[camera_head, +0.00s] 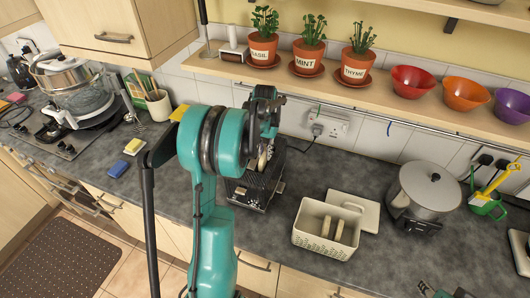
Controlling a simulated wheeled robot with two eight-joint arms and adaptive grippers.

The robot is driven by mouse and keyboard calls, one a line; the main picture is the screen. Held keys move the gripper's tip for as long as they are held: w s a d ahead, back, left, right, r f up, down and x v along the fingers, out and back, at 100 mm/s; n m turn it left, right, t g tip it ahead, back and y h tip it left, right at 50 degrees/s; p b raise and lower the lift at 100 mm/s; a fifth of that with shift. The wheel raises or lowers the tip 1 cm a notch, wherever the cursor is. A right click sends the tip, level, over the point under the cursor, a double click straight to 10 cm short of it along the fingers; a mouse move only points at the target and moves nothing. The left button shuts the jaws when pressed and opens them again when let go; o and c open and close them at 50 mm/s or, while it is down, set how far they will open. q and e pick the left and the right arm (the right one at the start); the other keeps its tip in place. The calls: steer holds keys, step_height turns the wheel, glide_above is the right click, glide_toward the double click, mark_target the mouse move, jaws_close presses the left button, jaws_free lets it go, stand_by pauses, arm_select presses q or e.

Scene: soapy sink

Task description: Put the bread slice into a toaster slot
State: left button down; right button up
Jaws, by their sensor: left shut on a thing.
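My left arm rises from the bottom centre, and its gripper (266,140) points down over the dark metal toaster (258,190). The gripper is shut on a bread slice (254,162), of which only a small pale part shows. The slice is at the toaster's top; my arm and gripper hide much of both, so I cannot tell how far it is in a slot. A small part of my right gripper (448,292) shows at the bottom right edge; its jaws cannot be made out.
A cream bin (312,245) with pale slices stands right of the toaster, its lid (355,211) behind it. A lidded pot (424,190) stands farther right. A shelf (340,82) with herb pots and bowls overhangs the back. Sponges (134,146) lie left; the front right counter is clear.

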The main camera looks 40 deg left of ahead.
arm_select(q)
steer(key=shift+f, duration=0.1)
steer(key=shift+f, duration=0.15)
steer(key=c, duration=1.5)
jaws_free()
steer(key=shift+s+d, duration=0.1)
